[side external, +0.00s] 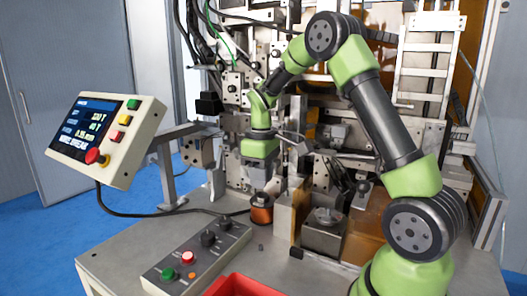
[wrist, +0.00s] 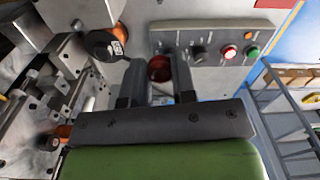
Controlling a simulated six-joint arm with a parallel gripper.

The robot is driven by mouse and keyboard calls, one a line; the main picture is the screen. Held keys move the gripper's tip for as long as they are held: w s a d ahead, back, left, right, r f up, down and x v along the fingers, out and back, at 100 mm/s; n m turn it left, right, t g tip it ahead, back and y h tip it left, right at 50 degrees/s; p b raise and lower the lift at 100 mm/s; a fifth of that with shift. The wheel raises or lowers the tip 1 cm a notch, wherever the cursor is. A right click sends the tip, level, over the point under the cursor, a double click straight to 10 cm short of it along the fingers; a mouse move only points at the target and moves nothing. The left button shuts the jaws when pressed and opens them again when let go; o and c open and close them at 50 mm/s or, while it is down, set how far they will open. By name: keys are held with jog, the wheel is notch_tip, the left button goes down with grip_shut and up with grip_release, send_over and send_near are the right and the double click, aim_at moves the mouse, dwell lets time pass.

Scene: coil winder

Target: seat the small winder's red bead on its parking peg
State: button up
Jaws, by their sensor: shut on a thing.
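My gripper (wrist: 159,72) is shut on a dark red, rounded piece, which I take to be the red bead (wrist: 160,68), seen between the two black fingers in the wrist view. In the side view my gripper (side external: 261,176) points down above the table, just over a copper-wound spool (side external: 262,212) with a dark top. The bead cannot be made out in the side view. A spool with a black cap (wrist: 104,45) shows left of the fingers in the wrist view. I cannot pick out the parking peg or the bead's thread in either view.
A grey control box (side external: 195,258) with knobs and buttons lies on the table (side external: 125,240) in front. A red bin (side external: 243,287) is at the front edge. A metal block (side external: 323,235) stands right of the spool. Machine plates and brackets crowd the back. A screen panel (side external: 107,138) stands at left.

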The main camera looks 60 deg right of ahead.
aim_at(262, 245)
notch_tip(262, 245, down, 16)
jog(key=shift+f, duration=0.1)
dwell(0.5)
jog(key=shift+f, duration=0.15)
dwell(0.4)
jog(key=shift+f, duration=0.85)
jog(key=o, duration=1)
notch_tip(262, 245, up, 10)
jog(key=shift+f, duration=0.1)
